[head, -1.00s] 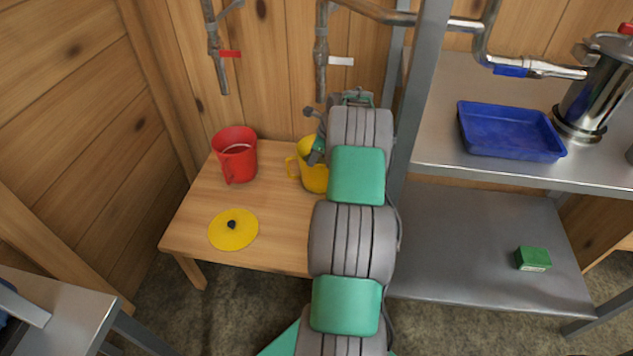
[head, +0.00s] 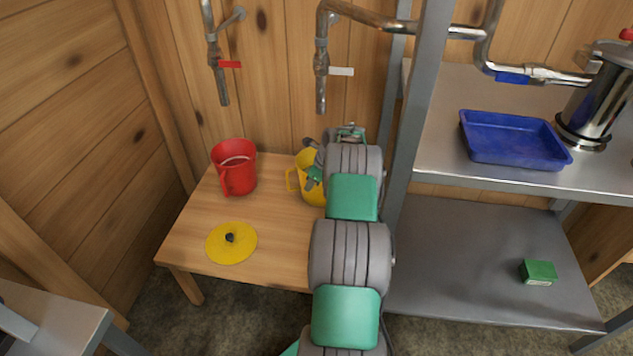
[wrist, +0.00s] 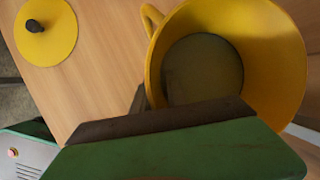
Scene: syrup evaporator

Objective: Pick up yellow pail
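The yellow pail (head: 310,188) stands upright on the small wooden table, partly hidden behind my arm. Its handle points left. In the wrist view the yellow pail (wrist: 275,55) is seen from above, with its open mouth and dark inner bottom showing. My gripper (head: 314,174) is at the pail's near rim in the head view. In the wrist view a large green finger with a dark edge (wrist: 165,118) crosses the rim's lower side and covers part of the pail. Whether the fingers touch the wall or how far apart they are is unclear.
A red pail (head: 235,172) stands left of the yellow one. A yellow lid (head: 231,244) with a dark knob lies in front on the table (head: 278,238). A metal shelf post (head: 408,120) rises close to my arm's right. Pipes (head: 321,75) hang above the table.

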